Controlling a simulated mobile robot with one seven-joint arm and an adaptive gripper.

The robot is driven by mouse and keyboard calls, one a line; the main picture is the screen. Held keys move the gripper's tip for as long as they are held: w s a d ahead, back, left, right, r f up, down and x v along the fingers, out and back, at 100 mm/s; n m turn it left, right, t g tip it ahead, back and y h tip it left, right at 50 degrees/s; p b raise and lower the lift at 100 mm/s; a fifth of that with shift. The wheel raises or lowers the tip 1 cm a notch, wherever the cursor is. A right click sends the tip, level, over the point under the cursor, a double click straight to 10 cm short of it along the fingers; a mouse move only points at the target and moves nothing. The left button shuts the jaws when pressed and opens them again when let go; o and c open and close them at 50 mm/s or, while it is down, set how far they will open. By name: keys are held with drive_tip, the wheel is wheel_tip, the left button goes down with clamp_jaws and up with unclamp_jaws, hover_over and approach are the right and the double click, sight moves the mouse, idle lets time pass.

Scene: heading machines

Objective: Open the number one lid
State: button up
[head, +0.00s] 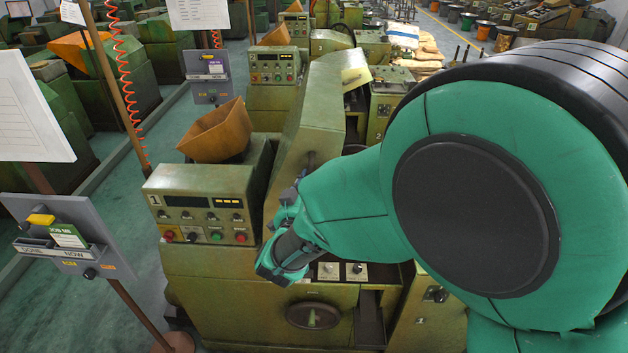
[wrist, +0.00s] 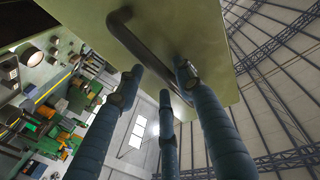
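The number one machine (head: 205,255) stands in the middle of the head view, with a "1" on its control panel (head: 205,217). Its green lid (head: 318,105) is a tall, steeply sloped panel right of the panel box; I cannot tell whether it is raised off its seat. A dark bar handle (head: 311,160) is on the lid face. In the wrist view the lid (wrist: 190,30) fills the top, with the handle (wrist: 145,42) running across it. My gripper (wrist: 158,80) has its fingers spread near the handle's lower end; contact is unclear. In the head view my gripper (head: 297,187) points upward below the handle.
An orange hopper (head: 218,132) sits behind the control panel. A job board (head: 65,240) on a post stands at left, with a red coiled cord (head: 122,75) behind. The number two machine (head: 390,95) is close behind my arm. Green aisle floor is clear at left.

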drive_tip(key=shift+s, duration=0.1)
drive_tip(key=v, duration=1.1)
drive_tip(key=shift+s, duration=0.4)
drive_tip(key=shift+w, duration=0.1)
drive_tip(key=s+d+f+n+g+y+b, duration=0.1)
drive_tip(key=s+d+g+b, duration=0.4)
drive_tip(key=s+d, duration=0.7)
drive_tip(key=s+d+f+n+g+y+b, duration=0.2)
drive_tip(key=s+d+f+g+b, duration=0.4)
drive_tip(key=s+d+b, duration=0.3)
drive_tip(key=s+d+n, duration=0.1)
drive_tip(key=s+d, duration=0.2)
drive_tip(key=d, duration=0.2)
drive_tip(key=shift+d+f+g+y+b, duration=0.15)
drive_tip(key=shift+d+g+y+b, duration=0.15)
drive_tip(key=shift+d, duration=0.05)
